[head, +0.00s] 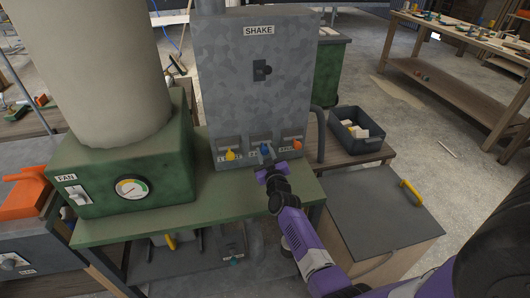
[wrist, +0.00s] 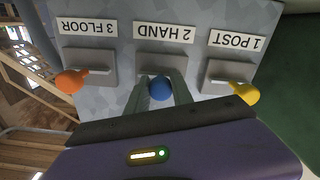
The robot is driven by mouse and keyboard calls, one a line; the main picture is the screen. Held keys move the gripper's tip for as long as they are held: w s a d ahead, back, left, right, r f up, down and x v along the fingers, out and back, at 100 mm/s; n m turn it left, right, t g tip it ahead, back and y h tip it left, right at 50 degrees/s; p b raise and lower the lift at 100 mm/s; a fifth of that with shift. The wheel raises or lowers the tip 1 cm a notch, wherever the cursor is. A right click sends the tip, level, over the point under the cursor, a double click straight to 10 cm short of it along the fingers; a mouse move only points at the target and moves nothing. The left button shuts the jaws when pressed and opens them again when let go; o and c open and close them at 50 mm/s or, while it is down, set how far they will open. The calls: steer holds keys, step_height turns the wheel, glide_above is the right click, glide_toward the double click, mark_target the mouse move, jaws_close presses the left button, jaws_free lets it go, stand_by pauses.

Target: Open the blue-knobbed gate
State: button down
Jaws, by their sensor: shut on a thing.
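The blue knob (wrist: 160,88) of the middle gate, labelled "2 HAND" (wrist: 165,32), is between my gripper's fingers in the wrist view. My gripper (wrist: 161,92) is shut on this knob. In the head view my gripper (head: 267,160) reaches the front of the grey panel and largely covers the blue knob (head: 265,148). An orange knob (wrist: 70,81) under "3 FLOOR" and a yellow knob (wrist: 247,92) under "1 POST" sit on either side. The wrist picture is upside down, so the labels read inverted.
The grey "SHAKE" cabinet (head: 225,80) stands on a green bench (head: 140,225). A green "FAN" box (head: 130,165) with a gauge and a big cylinder is to the left.

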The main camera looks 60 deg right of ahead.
mark_target(266, 154)
steer(key=p+v, duration=0.4)
steer(key=v, duration=0.1)
steer(key=shift+r, duration=0.1)
steer(key=shift+s+a, duration=0.3)
steer(key=shift+a, duration=0.05)
steer(key=c, duration=1.1)
jaws_free()
steer(key=shift+p+v, duration=1.15)
steer(key=shift+v, duration=2.75)
